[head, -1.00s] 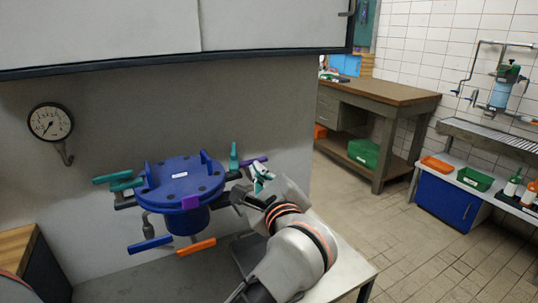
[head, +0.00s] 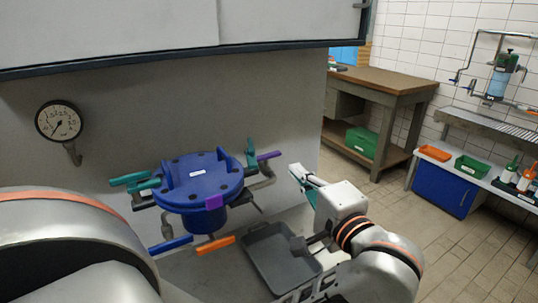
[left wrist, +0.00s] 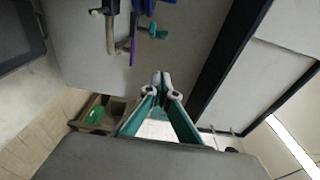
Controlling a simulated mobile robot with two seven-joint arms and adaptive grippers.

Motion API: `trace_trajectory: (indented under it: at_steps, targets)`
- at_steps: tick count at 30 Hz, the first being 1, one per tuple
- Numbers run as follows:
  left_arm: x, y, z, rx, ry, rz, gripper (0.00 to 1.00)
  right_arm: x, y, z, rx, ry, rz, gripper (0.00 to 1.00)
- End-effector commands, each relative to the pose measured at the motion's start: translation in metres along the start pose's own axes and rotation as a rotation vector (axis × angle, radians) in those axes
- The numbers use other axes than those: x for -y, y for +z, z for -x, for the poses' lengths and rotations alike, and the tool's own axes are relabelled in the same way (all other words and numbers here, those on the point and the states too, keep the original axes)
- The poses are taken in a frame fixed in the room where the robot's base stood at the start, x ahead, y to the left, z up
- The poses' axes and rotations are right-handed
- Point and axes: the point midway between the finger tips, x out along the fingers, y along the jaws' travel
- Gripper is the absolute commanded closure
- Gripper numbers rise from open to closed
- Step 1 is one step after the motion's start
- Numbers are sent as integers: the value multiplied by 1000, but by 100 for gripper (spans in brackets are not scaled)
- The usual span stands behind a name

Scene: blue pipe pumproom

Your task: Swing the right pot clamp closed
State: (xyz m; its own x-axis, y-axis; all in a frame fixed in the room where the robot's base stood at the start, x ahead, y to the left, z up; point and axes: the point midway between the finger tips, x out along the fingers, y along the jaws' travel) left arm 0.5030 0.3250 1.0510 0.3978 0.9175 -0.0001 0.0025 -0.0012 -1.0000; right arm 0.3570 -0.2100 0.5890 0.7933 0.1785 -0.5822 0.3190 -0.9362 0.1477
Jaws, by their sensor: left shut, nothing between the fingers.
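The blue pot (head: 190,190) has a flat bolted lid and stands at the wall. On its right side is a clamp with an upright teal handle (head: 251,153); a purple bar (head: 268,156) sticks out to the right beside it. Grey metal links sit below them. A teal clamp handle (head: 130,179) lies level on the left side. My left gripper (head: 296,171) is shut and empty, to the right of the right clamp and apart from it. Its teal fingers meet in the left wrist view (left wrist: 161,78), with the clamp's teal part (left wrist: 156,33) above. My right gripper is out of view.
A grey tray (head: 255,252) lies below the pot, partly behind my arm. Blue (head: 171,244) and orange (head: 215,245) handles stick out under the pot. A gauge (head: 59,121) hangs left. The cabinet edge (head: 150,62) overhangs above. Open floor lies to the right.

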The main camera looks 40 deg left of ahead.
Motion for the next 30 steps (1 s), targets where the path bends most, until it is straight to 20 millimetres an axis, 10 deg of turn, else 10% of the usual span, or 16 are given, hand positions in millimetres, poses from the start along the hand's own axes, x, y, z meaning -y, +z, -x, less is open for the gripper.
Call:
trace_trajectory:
  at_steps: [15, 30]
  targets:
    - [4, 1, -92, 2, -6, -2, 100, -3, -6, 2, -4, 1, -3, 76]
    - [1, 39, -99, 0, -1, -4, 100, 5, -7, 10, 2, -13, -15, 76]
